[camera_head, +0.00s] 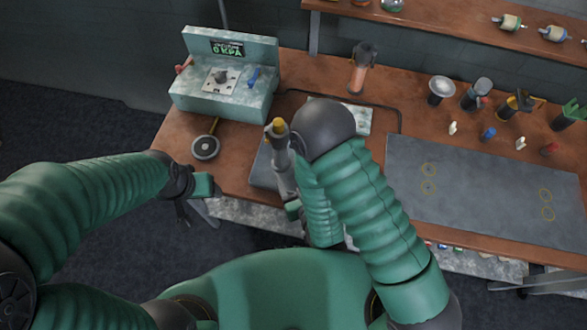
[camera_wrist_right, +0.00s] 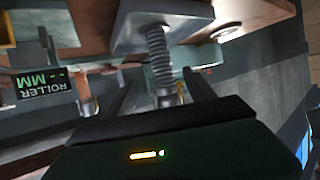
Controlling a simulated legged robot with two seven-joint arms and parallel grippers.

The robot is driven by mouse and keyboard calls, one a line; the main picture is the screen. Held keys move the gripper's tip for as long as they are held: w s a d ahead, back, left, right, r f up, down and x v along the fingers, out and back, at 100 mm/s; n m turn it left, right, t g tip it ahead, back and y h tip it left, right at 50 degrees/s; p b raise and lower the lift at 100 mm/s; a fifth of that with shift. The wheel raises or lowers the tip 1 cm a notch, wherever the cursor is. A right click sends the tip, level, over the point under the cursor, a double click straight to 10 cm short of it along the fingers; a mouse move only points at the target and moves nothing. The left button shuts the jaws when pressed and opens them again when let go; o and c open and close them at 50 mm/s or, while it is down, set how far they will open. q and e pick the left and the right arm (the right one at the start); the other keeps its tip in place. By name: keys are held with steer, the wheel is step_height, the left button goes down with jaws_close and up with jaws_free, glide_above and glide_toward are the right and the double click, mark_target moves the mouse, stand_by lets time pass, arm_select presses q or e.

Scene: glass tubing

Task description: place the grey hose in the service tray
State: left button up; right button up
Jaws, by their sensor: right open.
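The grey ribbed hose (camera_wrist_right: 158,55) shows in the right wrist view, between my right gripper's dark fingers and in front of a grey block (camera_wrist_right: 190,15). A brass-coloured piece is at its near end. In the head view a grey tube with an orange-yellow end, probably the same hose (camera_head: 282,155), rises beside my right arm. My right gripper (camera_wrist_right: 160,78) is open around the hose, with gaps on both sides; in the head view it is mostly hidden. My left gripper (camera_head: 196,205) is off the bench's left front edge, its jaws unclear. I cannot tell for certain which surface is the service tray.
A dark grey panel (camera_head: 480,185) with yellow rings lies at the right of the brown bench (camera_head: 225,150). Several small fittings stand behind the panel. A shelf (camera_head: 450,30) hangs at the back.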

steer(key=w+d+r+m+g+h, duration=0.2)
steer(key=w+d+r+g, duration=0.1)
steer(key=d+g, duration=0.25)
arm_select(q)
steer(key=b+x, duration=0.2)
steer(key=b, duration=0.1)
steer(key=shift+s+a+f, duration=0.1)
steer(key=shift+s+f, duration=0.15)
steer(key=shift+f, duration=0.2)
arm_select(e)
steer(key=s+d+r+m+g+h, duration=0.1)
steer(key=s+d+r+g, duration=0.3)
steer(key=s+d, duration=0.6)
steer(key=shift+d+g+h, duration=0.3)
steer(key=shift+d+g, duration=0.05)
steer(key=shift+d, duration=0.15)
arm_select(q)
steer(key=shift+d, duration=0.2)
arm_select(e)
steer(key=shift+d, duration=0.2)
arm_select(q)
steer(key=shift+a, duration=0.2)
arm_select(e)
steer(key=shift+a, duration=0.2)
